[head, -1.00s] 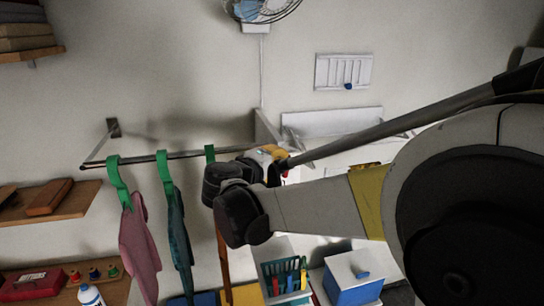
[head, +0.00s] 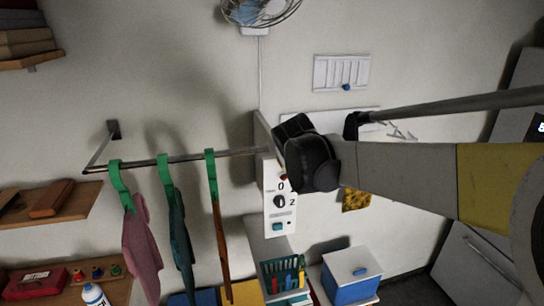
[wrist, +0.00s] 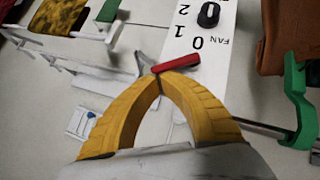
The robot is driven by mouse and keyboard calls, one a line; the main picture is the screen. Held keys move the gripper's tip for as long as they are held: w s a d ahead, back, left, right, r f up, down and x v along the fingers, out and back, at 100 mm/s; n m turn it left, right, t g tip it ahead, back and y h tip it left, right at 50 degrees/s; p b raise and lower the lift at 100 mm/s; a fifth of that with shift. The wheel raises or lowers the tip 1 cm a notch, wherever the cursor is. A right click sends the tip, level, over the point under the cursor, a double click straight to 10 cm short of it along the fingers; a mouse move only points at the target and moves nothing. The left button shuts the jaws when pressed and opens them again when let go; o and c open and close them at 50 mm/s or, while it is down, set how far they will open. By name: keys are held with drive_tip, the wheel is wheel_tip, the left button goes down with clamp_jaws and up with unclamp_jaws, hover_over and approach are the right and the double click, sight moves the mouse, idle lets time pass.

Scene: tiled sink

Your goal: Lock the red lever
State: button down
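The red lever (wrist: 177,63) sticks out from the white control panel (wrist: 196,42) in the wrist view, just beyond my fingertips. In the head view only a small bit of the lever (head: 283,177) shows near the top of the panel (head: 281,215). My gripper (wrist: 159,82) has yellow fingers whose tips meet, with nothing visible between them. The tips are at the lever's left end; I cannot tell whether they touch it. In the head view my dark wrist hides the fingers. The panel has a black knob (wrist: 208,15), numbers and the word FAN.
A rail with green hangers (head: 164,166) and hanging clothes runs to the left of the panel; one hanger (wrist: 299,100) is close on the right in the wrist view. A wire-caged fan (head: 260,10) is above. A blue box (head: 349,290) and a pen basket (head: 284,275) stand below.

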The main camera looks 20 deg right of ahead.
drive_tip(key=shift+d+f, duration=0.35)
drive_tip(key=shift+d, duration=0.05)
drive_tip(key=shift+r, duration=0.15)
drive_tip(key=shift+r+p, duration=0.35)
drive_tip(key=shift+r, duration=0.35)
